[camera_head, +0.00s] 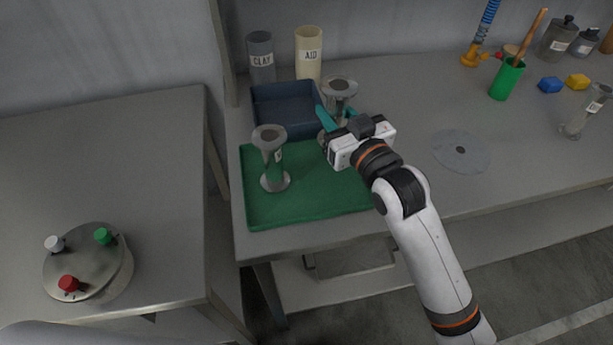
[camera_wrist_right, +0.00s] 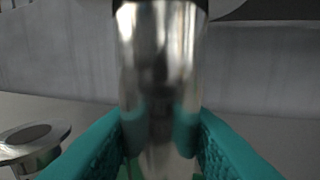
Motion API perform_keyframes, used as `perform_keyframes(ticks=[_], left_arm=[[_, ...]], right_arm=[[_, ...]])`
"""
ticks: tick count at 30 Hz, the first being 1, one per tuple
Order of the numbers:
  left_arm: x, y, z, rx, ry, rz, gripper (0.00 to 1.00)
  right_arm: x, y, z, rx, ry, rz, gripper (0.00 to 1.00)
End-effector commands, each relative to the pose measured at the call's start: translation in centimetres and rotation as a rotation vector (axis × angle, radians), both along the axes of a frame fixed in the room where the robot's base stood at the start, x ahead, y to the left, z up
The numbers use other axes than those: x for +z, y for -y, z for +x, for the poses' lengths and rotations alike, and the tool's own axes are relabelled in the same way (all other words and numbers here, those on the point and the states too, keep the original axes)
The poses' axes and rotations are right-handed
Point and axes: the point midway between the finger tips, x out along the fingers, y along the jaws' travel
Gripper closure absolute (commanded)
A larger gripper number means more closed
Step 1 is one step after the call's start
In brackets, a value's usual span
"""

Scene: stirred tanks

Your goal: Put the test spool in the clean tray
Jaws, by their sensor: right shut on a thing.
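My right gripper (camera_head: 334,123) has teal fingers and is shut on a metal spool (camera_head: 339,90) with a wide, dark-centred top flange. In the right wrist view the spool's shiny neck (camera_wrist_right: 160,60) stands upright between the fingers. Its foot is mostly hidden, so I cannot tell whether it touches the surface below. A similar spool (camera_head: 269,140) with a small label stands upright on the green tray (camera_head: 310,205), left of the gripper; its flange also shows in the right wrist view (camera_wrist_right: 32,138). A dark blue tray (camera_head: 285,100) lies behind the green one. My left gripper is out of view.
Jars marked CLAY (camera_head: 261,58) and AID (camera_head: 308,55) stand behind the blue tray. A grey disc (camera_head: 460,150) lies right of my arm. Another spool (camera_head: 588,112), a green cup (camera_head: 507,80) and bottles are farther right. The green tray's front is clear.

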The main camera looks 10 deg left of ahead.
Motion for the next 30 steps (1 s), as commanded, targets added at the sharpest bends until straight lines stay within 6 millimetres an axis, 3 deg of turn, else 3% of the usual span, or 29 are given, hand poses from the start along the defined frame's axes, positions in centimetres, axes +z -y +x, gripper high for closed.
perform_keyframes(ticks=[6, 18, 30], left_arm=[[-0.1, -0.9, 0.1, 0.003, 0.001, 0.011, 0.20], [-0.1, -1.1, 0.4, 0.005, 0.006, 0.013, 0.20], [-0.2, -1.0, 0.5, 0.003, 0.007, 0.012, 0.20]], right_arm=[[-3.9, -0.2, 0.1, 0.005, -0.006, -0.001, 1.00], [-8.8, -0.1, 0.1, 0.004, -0.004, 0.000, 1.00], [-9.8, -0.1, 0.1, 0.005, 0.001, 0.002, 1.00]])
